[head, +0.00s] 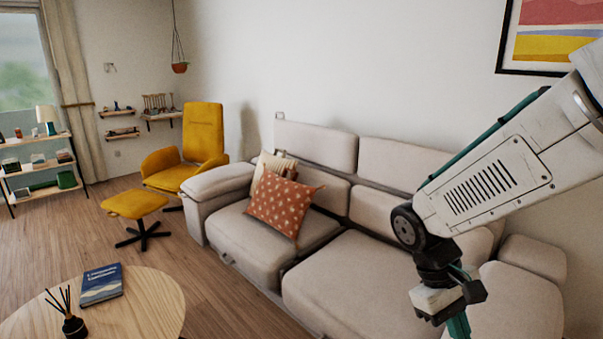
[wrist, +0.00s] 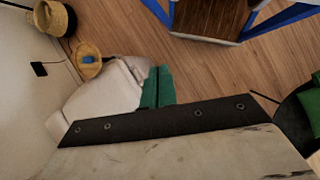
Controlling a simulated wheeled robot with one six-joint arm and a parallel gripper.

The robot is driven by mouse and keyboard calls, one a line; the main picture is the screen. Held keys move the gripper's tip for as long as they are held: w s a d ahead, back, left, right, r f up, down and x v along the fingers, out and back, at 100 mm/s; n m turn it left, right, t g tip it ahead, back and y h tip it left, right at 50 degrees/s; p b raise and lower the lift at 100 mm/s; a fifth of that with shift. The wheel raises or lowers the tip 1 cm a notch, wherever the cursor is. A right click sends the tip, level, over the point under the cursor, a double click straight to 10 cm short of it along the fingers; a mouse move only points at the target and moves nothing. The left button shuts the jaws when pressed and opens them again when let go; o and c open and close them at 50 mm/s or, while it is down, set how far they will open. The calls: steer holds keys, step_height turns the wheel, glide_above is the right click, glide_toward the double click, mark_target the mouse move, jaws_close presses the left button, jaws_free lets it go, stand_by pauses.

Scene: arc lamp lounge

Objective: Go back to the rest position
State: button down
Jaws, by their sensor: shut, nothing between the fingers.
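My gripper (head: 459,326) hangs at the lower right of the head view, pointing down, with its teal fingers partly cut off by the bottom edge. In the wrist view the teal fingers (wrist: 158,87) lie side by side, shut, with nothing held between them. My white arm comes in from the right edge of the head view and covers part of the beige sofa (head: 345,280). The gripper appears in front of the sofa's right end; I cannot tell the exact gap. In the wrist view a pale sofa part (wrist: 100,98) shows behind the fingers.
A round wooden table (head: 150,300) with a blue book (head: 101,284) and a reed diffuser (head: 74,327) stands at lower left. A yellow chair (head: 203,135) and footstool (head: 134,204) stand behind. Wood floor is open between table and sofa. A basket (wrist: 55,20) shows in the wrist view.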

steer(key=s+r+m+t+y, duration=0.4)
steer(key=s+r+t, duration=0.1)
steer(key=s+r, duration=0.5)
steer(key=shift+s+r+t, duration=0.3)
steer(key=shift+s+r, duration=0.05)
steer(key=shift+r, duration=0.2)
steer(key=shift+d, duration=0.1)
stand_by(0.7)
